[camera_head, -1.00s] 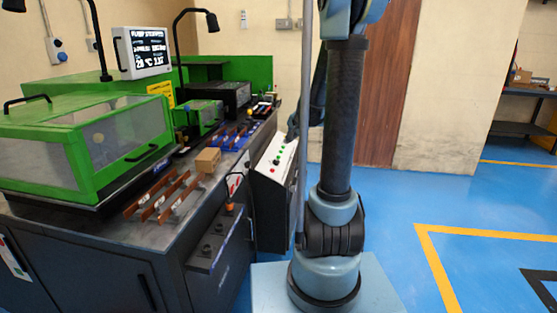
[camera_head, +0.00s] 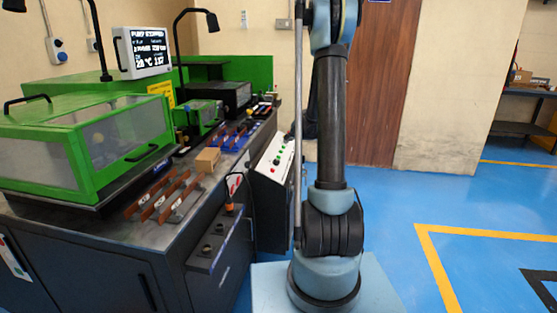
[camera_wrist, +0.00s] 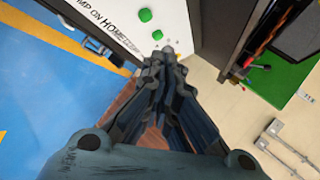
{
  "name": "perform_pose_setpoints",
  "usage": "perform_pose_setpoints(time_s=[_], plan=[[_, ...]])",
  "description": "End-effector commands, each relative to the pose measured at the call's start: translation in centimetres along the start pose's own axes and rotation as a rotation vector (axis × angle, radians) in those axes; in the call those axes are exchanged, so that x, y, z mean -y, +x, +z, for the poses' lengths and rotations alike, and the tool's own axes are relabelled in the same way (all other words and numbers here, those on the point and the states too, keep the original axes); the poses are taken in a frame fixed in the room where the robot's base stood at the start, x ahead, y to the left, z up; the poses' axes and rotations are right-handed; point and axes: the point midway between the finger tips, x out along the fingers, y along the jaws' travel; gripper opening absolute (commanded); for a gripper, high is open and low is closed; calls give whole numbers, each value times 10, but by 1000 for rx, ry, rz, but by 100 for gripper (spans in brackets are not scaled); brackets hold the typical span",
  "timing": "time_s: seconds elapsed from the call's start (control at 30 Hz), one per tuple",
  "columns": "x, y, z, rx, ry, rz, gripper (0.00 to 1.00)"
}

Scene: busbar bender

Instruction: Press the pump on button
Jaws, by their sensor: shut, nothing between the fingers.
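One green button (camera_wrist: 145,15) lies farther from my gripper, the other green button (camera_wrist: 157,35) nearer. I cannot tell for certain which label belongs to which button. My gripper (camera_wrist: 165,57) is shut and empty, its tips close to the nearer button; contact cannot be told. In the head view my arm hides most of the gripper.
A monitor (camera_head: 142,52) reads "PUMP STOPPED". A brown door (camera_head: 385,80) stands behind my arm. The blue floor (camera_head: 400,200) is clear at the right.

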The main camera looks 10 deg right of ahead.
Motion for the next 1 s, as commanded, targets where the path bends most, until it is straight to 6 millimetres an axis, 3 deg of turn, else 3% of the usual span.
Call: perform_pose_setpoints(time_s=[0.27,1.0], plan=[[-5,8,6,1,-3,1,0],[-43,59,42,0,-2,0,0]])
